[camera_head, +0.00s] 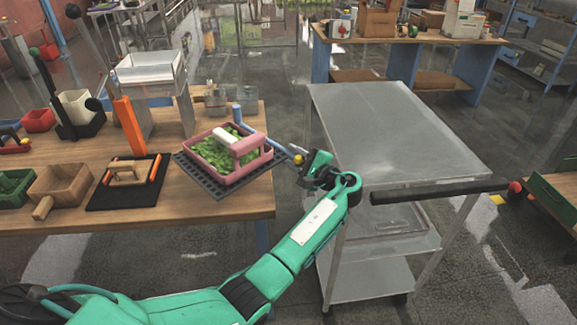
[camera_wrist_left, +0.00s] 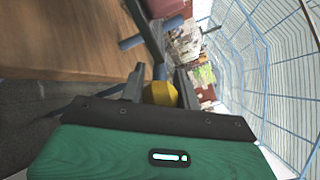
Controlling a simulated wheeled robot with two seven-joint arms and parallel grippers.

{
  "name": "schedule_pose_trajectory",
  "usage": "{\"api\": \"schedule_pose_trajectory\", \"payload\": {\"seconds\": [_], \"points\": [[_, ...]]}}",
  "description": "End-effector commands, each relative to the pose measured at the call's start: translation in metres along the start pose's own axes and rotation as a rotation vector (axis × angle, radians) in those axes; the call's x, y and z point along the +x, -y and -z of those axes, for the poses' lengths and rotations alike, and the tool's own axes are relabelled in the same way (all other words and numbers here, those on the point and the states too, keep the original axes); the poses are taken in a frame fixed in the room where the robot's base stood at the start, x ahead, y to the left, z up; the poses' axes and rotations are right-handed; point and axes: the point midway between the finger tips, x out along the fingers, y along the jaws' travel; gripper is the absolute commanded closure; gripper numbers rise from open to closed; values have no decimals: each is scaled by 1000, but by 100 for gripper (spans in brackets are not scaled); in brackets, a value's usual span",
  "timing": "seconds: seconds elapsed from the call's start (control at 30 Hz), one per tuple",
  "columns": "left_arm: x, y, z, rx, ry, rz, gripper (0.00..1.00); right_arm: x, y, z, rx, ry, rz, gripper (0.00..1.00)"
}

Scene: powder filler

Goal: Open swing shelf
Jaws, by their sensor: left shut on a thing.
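A dark perforated shelf (camera_head: 200,180) sits at the right end of the wooden table, bearing a pink basket (camera_head: 222,172) of green leaves. A blue rod (camera_head: 268,141) runs from beside the basket toward my left gripper and has a yellow knob (camera_head: 298,159) at its end. My left gripper (camera_head: 307,164) is shut on the yellow knob. In the left wrist view the yellow knob (camera_wrist_left: 160,93) shows between the dark fingers (camera_wrist_left: 160,88); its far side is hidden. My right gripper is in neither view.
A grey metal cart (camera_head: 395,130) stands right of the left gripper, very near it. A black bar (camera_head: 440,191) with a red ball end crosses in front of the cart. The wooden table (camera_head: 150,217) carries trays, boxes and tools. Open floor lies in front.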

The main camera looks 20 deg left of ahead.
Motion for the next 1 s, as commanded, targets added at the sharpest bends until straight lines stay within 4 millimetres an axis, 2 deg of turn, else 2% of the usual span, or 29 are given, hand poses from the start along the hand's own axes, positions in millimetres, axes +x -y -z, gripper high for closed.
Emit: {"api": "schedule_pose_trajectory", "payload": {"seconds": [0.1,0.6,0.63,0.7,0.73,1.0], "points": [[0,1,4,1,10,-8,100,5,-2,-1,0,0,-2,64],[0,3,5,1,17,-12,100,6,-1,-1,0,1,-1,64],[0,3,5,1,17,-12,64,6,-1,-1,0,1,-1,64],[0,3,5,1,17,-12,50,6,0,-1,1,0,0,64],[0,3,5,1,17,-12,48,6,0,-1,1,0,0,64],[0,4,4,0,18,-12,48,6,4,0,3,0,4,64]]}}
